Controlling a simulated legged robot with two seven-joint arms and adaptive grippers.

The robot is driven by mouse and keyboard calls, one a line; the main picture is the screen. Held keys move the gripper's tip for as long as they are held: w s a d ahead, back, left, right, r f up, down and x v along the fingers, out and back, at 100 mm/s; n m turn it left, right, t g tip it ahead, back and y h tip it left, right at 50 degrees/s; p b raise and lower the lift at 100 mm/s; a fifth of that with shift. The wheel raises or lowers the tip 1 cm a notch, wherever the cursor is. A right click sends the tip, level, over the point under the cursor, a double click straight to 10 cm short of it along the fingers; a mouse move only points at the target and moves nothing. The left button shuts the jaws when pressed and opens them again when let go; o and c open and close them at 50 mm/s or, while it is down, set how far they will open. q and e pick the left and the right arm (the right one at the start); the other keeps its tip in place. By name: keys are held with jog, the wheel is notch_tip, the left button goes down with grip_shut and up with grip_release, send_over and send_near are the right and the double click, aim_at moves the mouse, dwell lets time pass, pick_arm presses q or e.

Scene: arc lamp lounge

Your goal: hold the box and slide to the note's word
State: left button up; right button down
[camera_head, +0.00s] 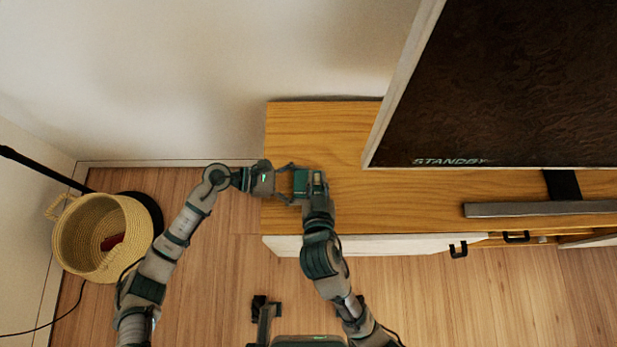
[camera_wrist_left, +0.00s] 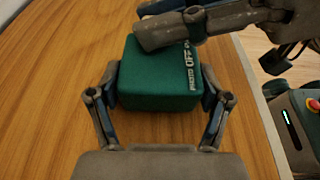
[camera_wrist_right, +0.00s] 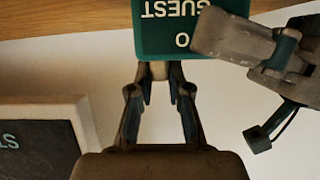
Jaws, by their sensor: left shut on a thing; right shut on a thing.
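A small green box (camera_head: 300,181) is held above the left end of the wooden cabinet. In the left wrist view the box (camera_wrist_left: 155,75) sits between the two fingers of my left gripper (camera_wrist_left: 160,92), and white letters run along its right side, partly hidden. My right gripper (camera_wrist_left: 168,32) crosses its upper right part. In the right wrist view the box (camera_wrist_right: 165,38) shows upside-down white lettering, "GUEST" and an "O". I cannot make out a note.
A large dark screen (camera_head: 520,80) reading "STANDBY" stands on the wooden cabinet (camera_head: 310,130), with a grey bar (camera_head: 540,208) in front. A woven basket (camera_head: 85,235) is on the floor at left, beside a black round base (camera_head: 150,210). Floor between basket and cabinet is mostly clear.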

jog(key=shift+d, duration=0.4)
jog(key=c, duration=1.1)
grip_release()
jog(key=v, duration=1.2)
jog(key=shift+f, duration=0.1)
pick_arm(q)
jog(key=o, duration=1.4)
jog(key=shift+c, duration=0.2)
